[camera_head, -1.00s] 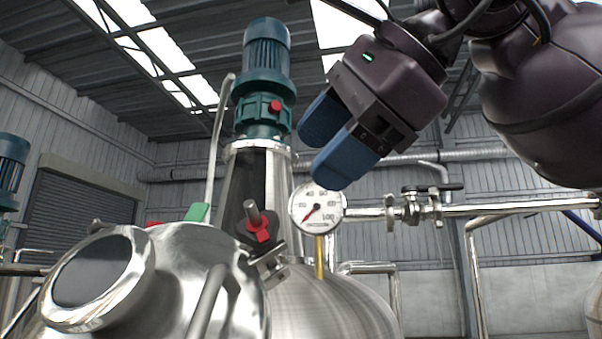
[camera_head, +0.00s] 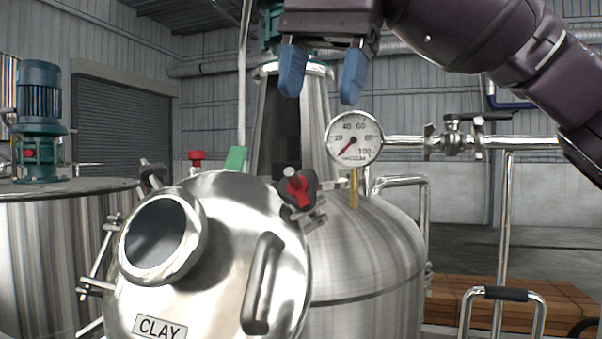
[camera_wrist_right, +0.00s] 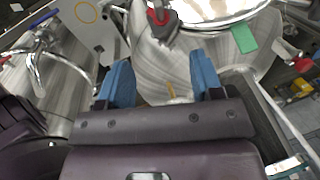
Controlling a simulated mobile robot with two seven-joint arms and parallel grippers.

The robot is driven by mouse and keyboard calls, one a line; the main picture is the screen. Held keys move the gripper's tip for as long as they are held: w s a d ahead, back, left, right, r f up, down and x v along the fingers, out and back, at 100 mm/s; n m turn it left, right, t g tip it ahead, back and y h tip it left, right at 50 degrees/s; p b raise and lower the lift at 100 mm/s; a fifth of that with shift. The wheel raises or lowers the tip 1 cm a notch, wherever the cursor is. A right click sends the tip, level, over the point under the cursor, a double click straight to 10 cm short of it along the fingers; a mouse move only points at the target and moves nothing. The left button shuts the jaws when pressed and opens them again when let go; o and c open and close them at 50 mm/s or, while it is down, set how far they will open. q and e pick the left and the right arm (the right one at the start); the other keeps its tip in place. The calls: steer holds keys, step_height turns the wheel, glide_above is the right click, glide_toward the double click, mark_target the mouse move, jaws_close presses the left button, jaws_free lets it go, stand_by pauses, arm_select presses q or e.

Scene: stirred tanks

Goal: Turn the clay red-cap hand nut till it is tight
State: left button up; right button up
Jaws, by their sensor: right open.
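The lid (camera_head: 225,235) of the tank labelled CLAY stands tilted toward me, with a round port and a bar handle. A hand nut with a red cap (camera_head: 298,189) and a dark body sits at the lid's upper right edge. The nut also shows at the top of the right wrist view (camera_wrist_right: 160,16). My right gripper (camera_head: 321,88) is open and empty, blue fingers pointing down, above the nut and apart from it. Its two fingers also show in the right wrist view (camera_wrist_right: 160,84), with the nut beyond them. My left gripper is not in view.
A pressure gauge (camera_head: 354,138) stands right of the nut, close below the right fingers, with a pipe and valve (camera_head: 452,137) beside it. A green tag (camera_head: 236,159) and another red knob (camera_head: 197,158) are left of the nut. A second tank (camera_head: 55,260) stands at left.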

mark_target(300, 179)
steer(key=x, duration=0.9)
steer(key=shift+w+a+f, duration=0.1)
steer(key=shift+f, duration=0.05)
steer(key=shift+a+f, duration=0.15)
steer(key=shift+f, duration=0.55)
steer(key=c, duration=0.6)
steer(key=shift+c, duration=0.2)
